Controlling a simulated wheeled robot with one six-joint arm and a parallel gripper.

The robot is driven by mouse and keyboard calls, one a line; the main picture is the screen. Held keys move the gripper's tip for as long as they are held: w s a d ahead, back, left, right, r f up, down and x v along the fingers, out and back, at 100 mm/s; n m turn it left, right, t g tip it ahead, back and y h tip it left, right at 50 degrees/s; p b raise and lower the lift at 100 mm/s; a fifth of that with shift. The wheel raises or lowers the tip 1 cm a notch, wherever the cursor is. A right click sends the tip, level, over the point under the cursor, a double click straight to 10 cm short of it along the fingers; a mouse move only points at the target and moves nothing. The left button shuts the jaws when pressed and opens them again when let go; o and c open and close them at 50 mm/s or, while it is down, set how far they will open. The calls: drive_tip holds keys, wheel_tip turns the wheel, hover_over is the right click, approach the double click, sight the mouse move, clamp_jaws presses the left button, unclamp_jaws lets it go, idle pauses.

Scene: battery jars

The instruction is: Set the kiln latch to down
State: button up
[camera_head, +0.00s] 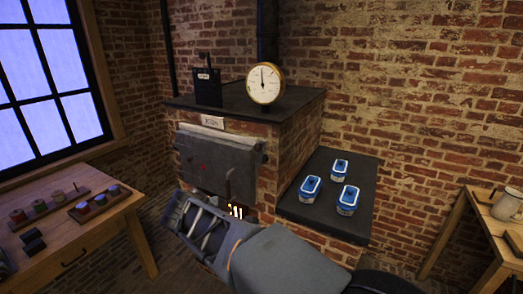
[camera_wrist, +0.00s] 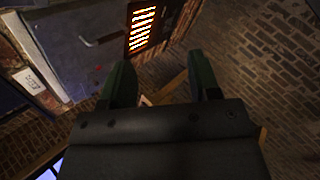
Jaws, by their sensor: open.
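The kiln (camera_head: 290,150) is a brick block with a dark top and a grey front door (camera_head: 215,150). A thin dark upright bar (camera_head: 228,187) shows on its front beside the glowing grate (camera_head: 236,211). It may be the latch; a thin bar also shows on the door in the wrist view (camera_wrist: 101,39). I cannot tell its setting for sure. My gripper (camera_head: 185,211) is in front of the kiln, low and left of the bar. In the wrist view my gripper (camera_wrist: 163,80) has two green-dark fingers apart, with nothing between them. The fingers appear clear of the kiln.
A black box with a lever (camera_head: 207,87) and a round gauge (camera_head: 265,84) stand on the kiln. Several blue-lidded jars sit on a dark ledge (camera_head: 356,225) at right.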

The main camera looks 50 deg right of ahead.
drive_tip(key=w+d+r+n+h, duration=0.3)
drive_tip(key=d+n+h, duration=0.15)
drive_tip(key=d, duration=0.25)
drive_tip(key=n+t+h+b, duration=0.2)
drive_tip(key=n+h, duration=0.3)
drive_tip(key=n, duration=0.4)
approach(256, 148)
drive_tip(key=p+x, duration=0.2)
drive_tip(key=x, duration=0.8)
drive_tip(key=shift+f+p, duration=0.1)
drive_tip(key=shift+p, duration=0.2)
drive_tip(key=shift+x, duration=0.9)
drive_tip(key=shift+f, duration=0.1)
clamp_jaws()
